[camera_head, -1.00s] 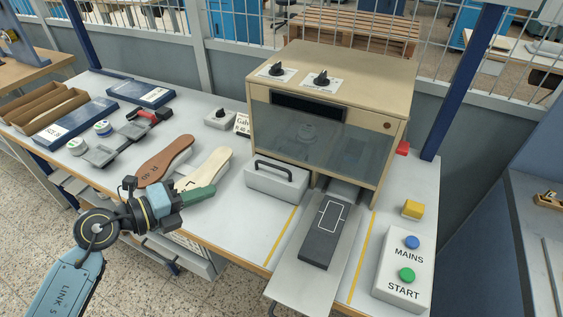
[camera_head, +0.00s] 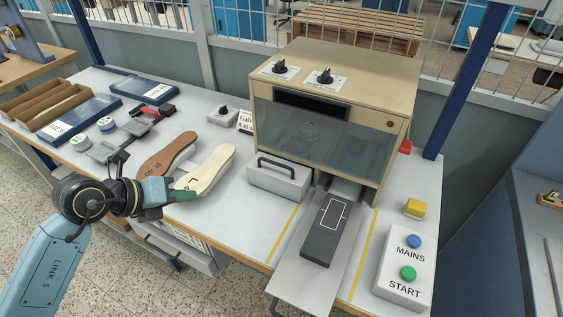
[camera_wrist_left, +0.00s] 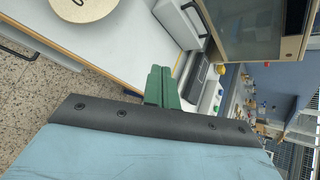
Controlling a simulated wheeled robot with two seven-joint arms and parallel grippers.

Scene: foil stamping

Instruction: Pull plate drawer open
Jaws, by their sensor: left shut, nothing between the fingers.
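A grey-white box with a black bar handle (camera_head: 280,175) stands on the bench at the left front of the beige stamping machine (camera_head: 345,80); I cannot tell for certain whether it is the plate drawer. The box and handle also show partly in the left wrist view (camera_wrist_left: 192,22). My left gripper (camera_head: 188,196) has green fingers, shut and empty, near the bench's front edge, left of the box and apart from it. The fingers also show in the left wrist view (camera_wrist_left: 160,85). My right gripper is not in view.
A tan shoe sole (camera_head: 211,170) and a brown one (camera_head: 167,157) lie near my left gripper. A slide plate with a dark block (camera_head: 325,240) juts out in front of the machine. The MAINS/START box (camera_head: 400,265) stands right. Bare bench lies left of the slide.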

